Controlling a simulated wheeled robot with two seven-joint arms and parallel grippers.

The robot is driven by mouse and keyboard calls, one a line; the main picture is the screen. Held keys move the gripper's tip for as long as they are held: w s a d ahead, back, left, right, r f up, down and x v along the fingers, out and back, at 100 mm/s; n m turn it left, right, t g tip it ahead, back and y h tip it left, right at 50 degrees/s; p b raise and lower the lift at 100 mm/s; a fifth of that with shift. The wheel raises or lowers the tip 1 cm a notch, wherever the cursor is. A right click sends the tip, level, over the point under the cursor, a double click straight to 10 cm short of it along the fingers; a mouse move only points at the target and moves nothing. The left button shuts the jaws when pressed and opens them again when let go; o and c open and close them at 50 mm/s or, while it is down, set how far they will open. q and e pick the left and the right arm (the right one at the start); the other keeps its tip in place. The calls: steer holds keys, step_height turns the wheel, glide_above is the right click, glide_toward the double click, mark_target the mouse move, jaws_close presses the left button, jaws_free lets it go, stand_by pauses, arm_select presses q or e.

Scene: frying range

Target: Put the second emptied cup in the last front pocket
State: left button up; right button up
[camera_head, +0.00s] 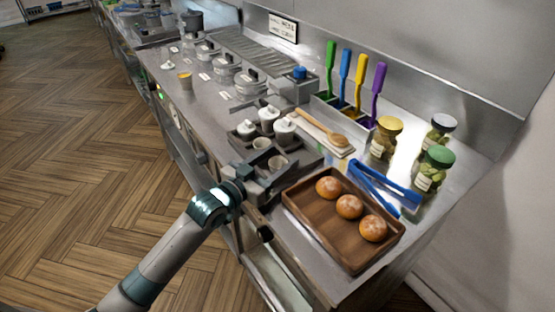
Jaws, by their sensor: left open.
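A dark grey rack (233,139) stands on the steel counter near the middle. Several white lidded pots (268,117) sit in its back pockets. One small pale cup (262,143) sits in a front pocket. Another pale cup (277,163) is in the front pocket nearer the right, close to my gripper. My left gripper (267,177) is open, low at the rack's front right corner, right beside this cup. I cannot tell whether its fingers touch the cup, and the gripper hides part of the rack. The cups' insides are too small to read. My right gripper is out of view.
A wooden tray (328,242) with buns stands at the right front.

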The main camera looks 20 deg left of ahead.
arm_select(q)
steer(key=shift+r, duration=0.1)
steer(key=shift+s+a, duration=0.15)
steer(key=shift+s, duration=0.2)
steer(key=b+v, duration=0.1)
steer(key=v, duration=0.9)
steer(key=shift+b, duration=0.4)
steer(key=shift+s+a, duration=0.25)
steer(key=shift+s, duration=0.3)
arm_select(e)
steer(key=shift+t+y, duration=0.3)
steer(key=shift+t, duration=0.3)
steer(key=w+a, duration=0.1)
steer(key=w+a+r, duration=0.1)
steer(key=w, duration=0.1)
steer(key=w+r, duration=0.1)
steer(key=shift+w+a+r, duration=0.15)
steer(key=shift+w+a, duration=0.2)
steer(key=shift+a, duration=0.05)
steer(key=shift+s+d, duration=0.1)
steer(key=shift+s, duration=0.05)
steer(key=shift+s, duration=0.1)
